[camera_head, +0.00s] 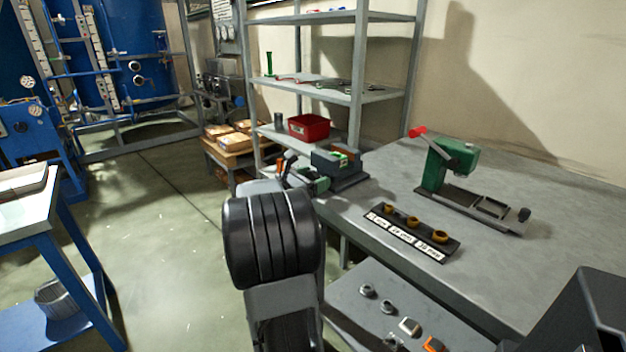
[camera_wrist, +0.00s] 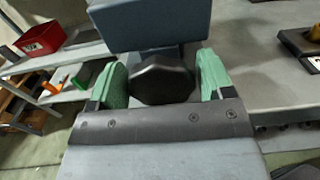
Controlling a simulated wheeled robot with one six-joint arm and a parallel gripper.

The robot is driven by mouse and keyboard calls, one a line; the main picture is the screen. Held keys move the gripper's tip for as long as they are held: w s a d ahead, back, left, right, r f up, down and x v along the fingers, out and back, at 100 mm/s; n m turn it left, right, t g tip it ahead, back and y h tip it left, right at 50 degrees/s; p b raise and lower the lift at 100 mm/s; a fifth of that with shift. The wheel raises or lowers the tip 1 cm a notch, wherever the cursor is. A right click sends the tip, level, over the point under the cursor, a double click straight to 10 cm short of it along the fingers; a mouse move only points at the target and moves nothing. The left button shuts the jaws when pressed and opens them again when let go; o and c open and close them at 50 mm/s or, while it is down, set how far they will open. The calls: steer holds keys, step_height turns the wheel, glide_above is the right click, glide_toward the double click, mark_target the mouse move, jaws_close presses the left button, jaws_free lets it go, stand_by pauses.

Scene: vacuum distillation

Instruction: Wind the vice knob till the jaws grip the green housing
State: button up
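The blue-grey vice (camera_head: 350,180) stands at the far left corner of the workbench. A green piece, which looks like the housing (camera_head: 340,156), sits between its jaws; I cannot tell how tightly. In the wrist view the vice body (camera_wrist: 150,22) fills the top and hides the housing. The dark faceted vice knob (camera_wrist: 163,82) faces me below it. My gripper (camera_wrist: 162,80) has its two green-padded fingers on either side of the knob, very close to it. I cannot tell whether both pads touch. In the head view my gripper (camera_head: 306,180) is partly hidden by my arm.
A green press with a red-tipped lever (camera_head: 436,165) stands on the bench (camera_head: 570,200). A labelled tray (camera_head: 400,236) with brass rings lies in front. A red bin (camera_head: 309,126) sits on the shelf behind the vice. Small parts lie on a lower grey surface at the front.

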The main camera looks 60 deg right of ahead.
steer(key=c, duration=0.6)
steer(key=m+b, duration=0.2)
steer(key=shift+f+b, duration=0.35)
steer(key=shift+b, duration=0.05)
steer(key=shift+s+r+m+b, duration=0.1)
steer(key=shift+r+m+b, duration=0.05)
steer(key=shift+m+b, duration=0.8)
steer(key=shift+r+m+p, duration=0.15)
steer(key=shift+m+p, duration=0.1)
steer(key=shift+p, duration=0.05)
steer(key=o, duration=0.9)
